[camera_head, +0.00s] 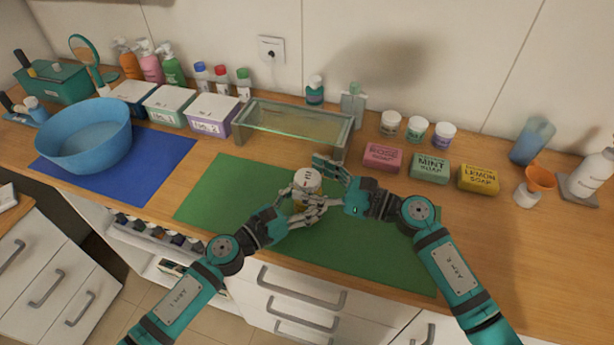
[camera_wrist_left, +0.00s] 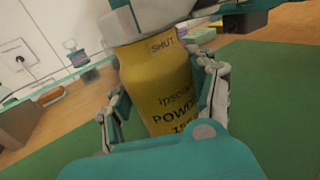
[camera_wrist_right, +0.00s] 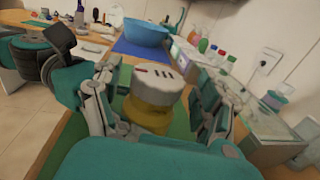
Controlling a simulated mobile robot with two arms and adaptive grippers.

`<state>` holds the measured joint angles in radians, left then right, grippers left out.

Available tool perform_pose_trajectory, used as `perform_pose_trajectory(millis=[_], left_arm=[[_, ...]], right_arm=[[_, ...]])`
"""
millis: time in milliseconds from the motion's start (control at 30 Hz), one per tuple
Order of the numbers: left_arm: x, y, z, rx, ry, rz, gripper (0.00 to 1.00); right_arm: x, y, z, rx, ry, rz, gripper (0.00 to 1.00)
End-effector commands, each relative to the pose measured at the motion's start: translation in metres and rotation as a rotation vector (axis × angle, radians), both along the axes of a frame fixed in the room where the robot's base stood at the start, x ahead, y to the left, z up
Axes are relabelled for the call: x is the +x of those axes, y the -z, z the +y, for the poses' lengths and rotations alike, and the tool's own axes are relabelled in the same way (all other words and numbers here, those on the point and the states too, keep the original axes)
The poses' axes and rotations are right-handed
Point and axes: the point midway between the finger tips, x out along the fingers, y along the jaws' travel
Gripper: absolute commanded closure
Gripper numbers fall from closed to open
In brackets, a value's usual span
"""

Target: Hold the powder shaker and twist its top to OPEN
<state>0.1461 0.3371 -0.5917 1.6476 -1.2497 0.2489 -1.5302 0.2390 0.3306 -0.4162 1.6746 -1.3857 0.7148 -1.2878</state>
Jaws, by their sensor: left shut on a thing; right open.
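The powder shaker (camera_head: 307,181) stands roughly upright over the green mat, with a white top and a yellow body. I cannot tell if its base touches the mat. In the left wrist view its yellow body (camera_wrist_left: 160,90) shows the word SHUT just under the top. My left gripper (camera_head: 303,208) is shut on the body from the left. My right gripper (camera_head: 328,182) is open, with its fingers on both sides of the white top. In the right wrist view the top (camera_wrist_right: 157,82) shows dark slots and a red mark between the spread fingers.
The green mat (camera_head: 215,197) is mostly clear around my grippers. A glass-topped stand (camera_head: 347,135) is close behind the shaker. Rose, mint and lemon soaps (camera_head: 383,157) lie to the right. A blue bowl (camera_head: 85,135) sits on a blue mat at left.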

Motion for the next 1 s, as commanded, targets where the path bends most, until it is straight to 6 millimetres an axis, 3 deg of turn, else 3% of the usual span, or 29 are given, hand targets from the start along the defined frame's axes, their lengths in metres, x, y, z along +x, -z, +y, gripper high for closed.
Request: perform_pose_trajectory(millis=[167, 433, 867, 1000], left_arm=[[0.0001, 0.0001, 0.0001, 0.0, 0.0, 0.0, 0.76], [0.0001, 0.0001, 0.0001, 0.0, 0.0, 0.0, 0.76], [-0.0001, 0.0001, -0.0001, 0.0, 0.0, 0.0, 0.76], [-0.0001, 0.0002, -0.0001, 0.0, 0.0, 0.0, 0.76]], right_arm=[[0.0046, -0.0003, 0.0111, 0.0, -0.002, 0.0, 0.24], [0.005, 0.0001, 0.0121, -0.001, -0.002, 0.0, 0.24], [0.005, 0.0001, 0.0117, -0.001, -0.001, 0.0, 0.79], [0.0052, 0.0002, 0.0115, -0.001, -0.004, 0.0, 0.82]])
